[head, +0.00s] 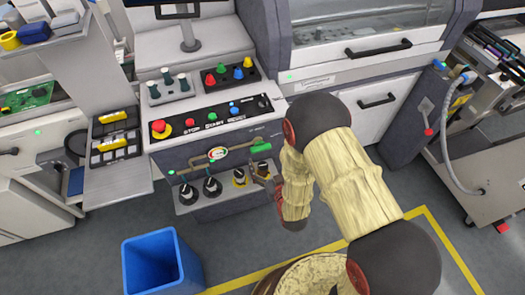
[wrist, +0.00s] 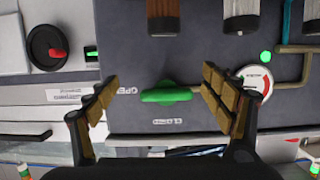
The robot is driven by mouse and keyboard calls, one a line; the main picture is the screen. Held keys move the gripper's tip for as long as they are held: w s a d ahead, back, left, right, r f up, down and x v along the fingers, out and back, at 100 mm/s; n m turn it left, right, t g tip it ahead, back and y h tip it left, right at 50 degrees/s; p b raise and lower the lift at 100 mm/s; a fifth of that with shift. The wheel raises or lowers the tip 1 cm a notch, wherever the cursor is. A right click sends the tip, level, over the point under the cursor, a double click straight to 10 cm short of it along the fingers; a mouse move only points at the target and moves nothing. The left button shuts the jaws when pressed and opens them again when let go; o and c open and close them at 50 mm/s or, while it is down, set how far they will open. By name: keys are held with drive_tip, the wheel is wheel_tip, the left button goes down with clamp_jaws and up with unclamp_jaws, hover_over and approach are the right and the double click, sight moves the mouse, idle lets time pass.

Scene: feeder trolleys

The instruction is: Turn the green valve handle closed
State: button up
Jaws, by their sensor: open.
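The green valve handle (head: 261,147) sits on the grey front panel of the machine, at the right end of a brass pipe. In the wrist view the handle (wrist: 166,96) lies level, in line with the pipe, its left end towards the OPEN label (wrist: 108,91). The CLOSED label (wrist: 168,122) is below it. My gripper (wrist: 159,80) is open, with one finger on each side of the handle and a gap on both sides.
A pressure gauge (wrist: 255,84) is on the pipe beside the right finger. A red-marked rotary switch (wrist: 47,48) is at the wrist view's left. A blue bin (head: 152,264) stands on the floor.

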sight(262, 151)
drive_tip(key=w+t, duration=0.1)
drive_tip(key=w+a+r+t+b, duration=0.1)
drive_tip(key=w, duration=0.1)
drive_tip(key=w+a+r+t+y+b, duration=0.1)
drive_tip(key=shift+w+r, duration=0.25)
idle(0.6)
drive_tip(key=shift+c, duration=0.6)
drive_tip(key=c, duration=1)
